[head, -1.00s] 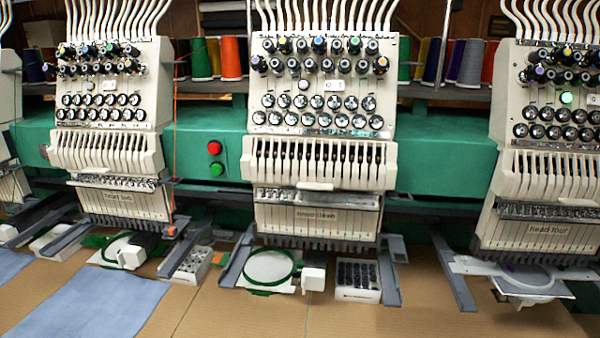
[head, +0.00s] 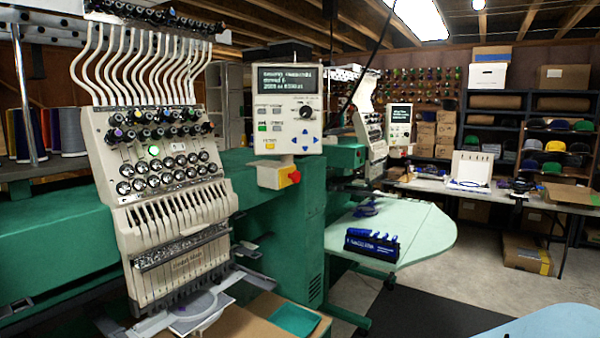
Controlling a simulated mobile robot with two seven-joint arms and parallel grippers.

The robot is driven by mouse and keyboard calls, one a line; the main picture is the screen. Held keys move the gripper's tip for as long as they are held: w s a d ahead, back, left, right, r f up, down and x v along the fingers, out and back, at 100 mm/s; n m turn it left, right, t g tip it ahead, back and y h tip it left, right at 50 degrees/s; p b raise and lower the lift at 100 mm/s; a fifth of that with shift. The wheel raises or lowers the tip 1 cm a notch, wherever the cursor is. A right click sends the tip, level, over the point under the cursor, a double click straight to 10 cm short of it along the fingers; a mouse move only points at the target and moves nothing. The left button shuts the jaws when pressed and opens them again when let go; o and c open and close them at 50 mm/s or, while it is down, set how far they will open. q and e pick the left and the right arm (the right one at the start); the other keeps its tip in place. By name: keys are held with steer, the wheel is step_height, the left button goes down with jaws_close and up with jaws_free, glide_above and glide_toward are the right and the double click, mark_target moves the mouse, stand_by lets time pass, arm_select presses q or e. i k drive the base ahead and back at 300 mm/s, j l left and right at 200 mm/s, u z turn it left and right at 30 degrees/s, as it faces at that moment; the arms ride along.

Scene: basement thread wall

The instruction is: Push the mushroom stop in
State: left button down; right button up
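The red mushroom stop (head: 294,176) sits on a yellow base on the small cream box (head: 272,174). That box hangs just below the control panel (head: 287,108), at the right end of the green embroidery machine. The red head faces right and towards me. I cannot tell how far in it sits. Neither of my grippers shows in the head view.
An embroidery head (head: 160,185) with a hoop (head: 197,310) below it stands left of the panel. A pale green table (head: 425,235) with a dark blue rack (head: 372,243) lies to the right. A black mat (head: 420,312) covers open floor in front.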

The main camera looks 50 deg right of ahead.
mark_target(295, 176)
steer(key=z, duration=1.55)
